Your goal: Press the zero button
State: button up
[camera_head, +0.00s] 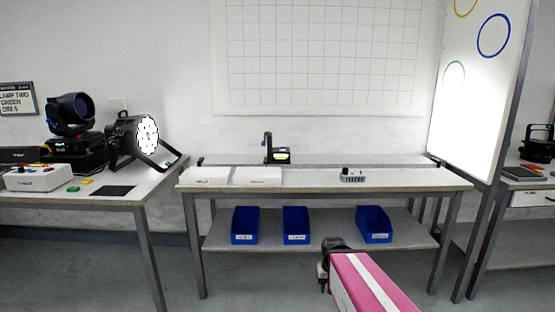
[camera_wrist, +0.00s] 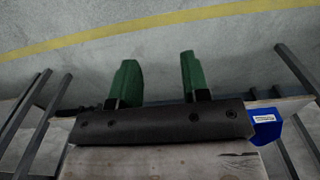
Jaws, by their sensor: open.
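No button that I can read as the zero button shows. A white control box (camera_head: 37,178) with small coloured buttons on top sits on the left table; its labels are too small to read. A small black upright device with a lit yellow-green display (camera_head: 277,152) stands on the middle table. A small grey box with dark knobs (camera_head: 353,175) sits on the same table, to the right. My gripper (camera_wrist: 158,80) has two green fingers set apart with nothing between them. In the wrist view it is over the floor, close to a table edge, touching none of these devices.
The middle table (camera_head: 400,176) holds two white trays or boxes (camera_head: 257,176). Blue bins (camera_head: 297,224) stand on its lower shelf. The left table (camera_head: 140,190) bears a bright lamp (camera_head: 147,134). A lit panel (camera_head: 470,100) stands at right. Grey floor is free in front.

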grip_shut()
dwell(1.9)
